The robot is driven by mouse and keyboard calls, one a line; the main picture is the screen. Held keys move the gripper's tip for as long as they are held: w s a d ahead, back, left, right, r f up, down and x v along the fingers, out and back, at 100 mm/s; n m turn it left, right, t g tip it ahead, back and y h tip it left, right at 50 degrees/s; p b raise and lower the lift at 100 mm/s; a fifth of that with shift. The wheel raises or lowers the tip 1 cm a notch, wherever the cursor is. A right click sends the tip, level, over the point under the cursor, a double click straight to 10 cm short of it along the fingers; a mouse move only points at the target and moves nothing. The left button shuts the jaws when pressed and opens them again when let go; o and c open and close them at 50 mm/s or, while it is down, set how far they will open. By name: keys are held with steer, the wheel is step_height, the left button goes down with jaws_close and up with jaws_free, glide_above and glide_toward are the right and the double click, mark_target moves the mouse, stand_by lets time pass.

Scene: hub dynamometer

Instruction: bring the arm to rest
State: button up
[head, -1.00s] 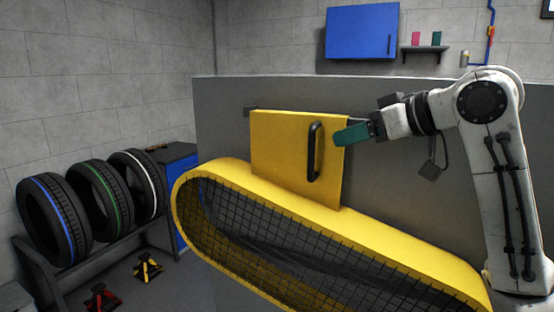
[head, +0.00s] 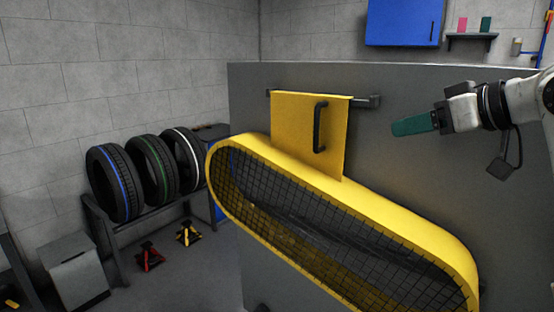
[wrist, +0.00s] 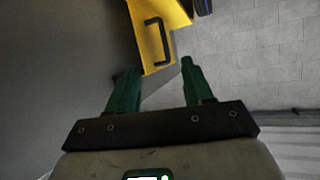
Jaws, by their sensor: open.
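My gripper (head: 400,127) is at the right in the head view, with teal fingers pointing left. It is held in the air in front of the grey panel, to the right of the yellow flap and apart from it. In the wrist view my gripper (wrist: 157,72) shows two teal fingers spread apart with nothing between them. My arm's upper links leave the head view at the right edge.
The yellow flap (head: 287,128) with a black handle (head: 318,127) stands upright on the yellow mesh guard (head: 400,222). Tyres (head: 113,182) sit on a rack at the left. A blue cabinet (head: 400,22) hangs above the grey panel (head: 420,185).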

steer(key=s+a+f+m+g+h, duration=0.15)
steer(key=s+f, duration=0.25)
steer(key=f, duration=0.9)
steer(key=s+f+m+g+h, duration=0.15)
steer(key=s+f, duration=0.25)
steer(key=f, duration=0.8)
steer(key=s+f+m+g, duration=0.15)
steer(key=s+f, duration=0.25)
steer(key=f, duration=0.9)
steer(key=s+d+f+g+h, duration=0.1)
steer(key=s+f, duration=0.5)
steer(key=s, duration=0.4)
steer(key=s+d+f+m+g+h, duration=0.1)
steer(key=s+f, duration=0.4)
steer(key=s, duration=0.5)
steer(key=s+d+f+m+g+h, duration=0.1)
steer(key=s+d+f+g+h, duration=0.1)
steer(key=s+f, duration=0.4)
steer(key=s+g, duration=0.1)
steer(key=s, duration=0.3)
steer(key=shift+d+f+h, duration=0.3)
steer(key=shift+d+f, duration=0.05)
steer(key=shift+m+g, duration=0.25)
